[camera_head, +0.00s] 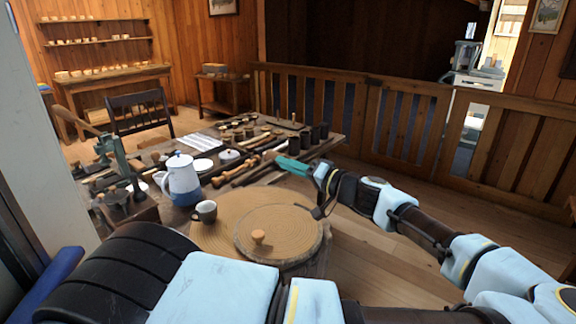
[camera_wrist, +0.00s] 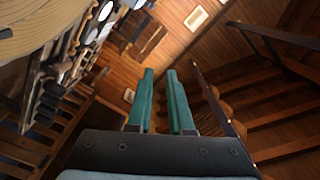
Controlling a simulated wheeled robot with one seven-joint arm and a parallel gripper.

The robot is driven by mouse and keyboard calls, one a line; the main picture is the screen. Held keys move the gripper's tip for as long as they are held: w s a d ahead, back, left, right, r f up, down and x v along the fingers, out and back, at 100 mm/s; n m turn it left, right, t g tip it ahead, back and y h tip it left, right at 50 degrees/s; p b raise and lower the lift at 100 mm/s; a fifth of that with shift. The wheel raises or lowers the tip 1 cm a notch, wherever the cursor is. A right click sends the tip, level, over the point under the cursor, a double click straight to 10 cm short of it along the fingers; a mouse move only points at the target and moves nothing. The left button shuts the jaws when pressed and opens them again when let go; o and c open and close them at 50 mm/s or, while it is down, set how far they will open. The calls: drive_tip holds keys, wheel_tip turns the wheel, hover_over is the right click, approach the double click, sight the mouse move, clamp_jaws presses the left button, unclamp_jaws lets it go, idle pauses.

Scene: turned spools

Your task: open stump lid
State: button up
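The stump lid (camera_head: 290,240) is a round tan disc with a small wooden knob (camera_head: 258,236) standing up from it. It lies flat at the near end of the table on a larger round ridged surface (camera_head: 215,240). My gripper (camera_head: 292,166), with teal fingers, is beyond and above the lid, pointing left and well apart from the knob. In the wrist view its two fingers (camera_wrist: 160,75) are apart with nothing between them. A pale round wooden edge (camera_wrist: 35,25) shows in that view's upper left corner; I cannot tell which disc it is.
A dark mug (camera_head: 204,211) and a blue and white pot (camera_head: 181,180) stand left of the lid. Several tools and dark cylinders (camera_head: 315,134) crowd the table behind. A wooden railing (camera_head: 400,120) runs beyond; open floor (camera_head: 375,262) lies to the right.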

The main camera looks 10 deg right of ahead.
clamp_jaws()
idle(0.5)
drive_tip(key=shift+c, duration=1.1)
unclamp_jaws()
drive_tip(key=o, duration=1.1)
drive_tip(key=shift+b+v, duration=2.2)
drive_tip(key=shift+v, duration=3.2)
